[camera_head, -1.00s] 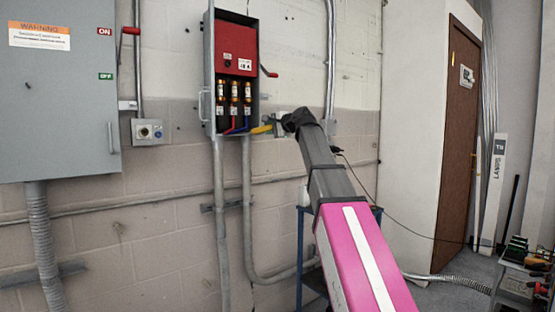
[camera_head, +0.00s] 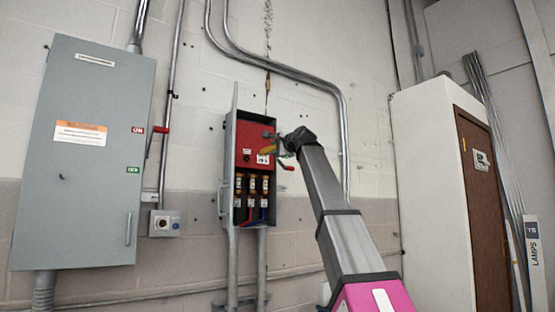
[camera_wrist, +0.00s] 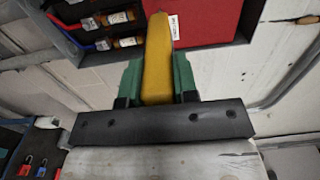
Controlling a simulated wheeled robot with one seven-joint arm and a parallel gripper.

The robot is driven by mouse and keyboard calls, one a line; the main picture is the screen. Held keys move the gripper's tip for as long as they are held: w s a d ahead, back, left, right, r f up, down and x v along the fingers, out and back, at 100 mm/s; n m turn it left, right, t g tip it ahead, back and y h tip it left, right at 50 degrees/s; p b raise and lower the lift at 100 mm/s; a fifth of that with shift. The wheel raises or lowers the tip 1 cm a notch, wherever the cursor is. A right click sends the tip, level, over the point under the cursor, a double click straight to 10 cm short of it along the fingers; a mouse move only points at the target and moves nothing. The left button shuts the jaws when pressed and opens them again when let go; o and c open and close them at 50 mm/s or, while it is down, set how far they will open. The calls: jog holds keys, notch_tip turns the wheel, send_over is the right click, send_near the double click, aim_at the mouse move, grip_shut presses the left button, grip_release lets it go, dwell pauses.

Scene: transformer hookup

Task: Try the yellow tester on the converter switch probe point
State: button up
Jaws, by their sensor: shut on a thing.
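My gripper (camera_wrist: 158,78) is shut on the yellow tester (camera_wrist: 157,58), with a green finger on each side of it. In the wrist view the tester's tip reaches over the red panel (camera_wrist: 205,22) inside the open grey box. I cannot tell whether the tip touches the panel. In the head view the tester (camera_head: 267,150) and my gripper (camera_head: 278,144) are at the right side of the box's red panel (camera_head: 244,137). No probe point can be made out clearly, and the tester may hide part of the panel.
Fuses (camera_head: 252,186) with coloured wires sit below the red panel. The box's red side lever (camera_head: 285,166) is close below my gripper. A large grey cabinet (camera_head: 85,190) and a small switch box (camera_head: 164,223) are on the left. Conduits (camera_head: 290,70) run above and right.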

aim_at(265, 155)
jog(key=shift+x, duration=3.85)
jog(key=shift+w+a, duration=0.3)
jog(key=shift+w, duration=0.2)
jog(key=shift+s, duration=0.1)
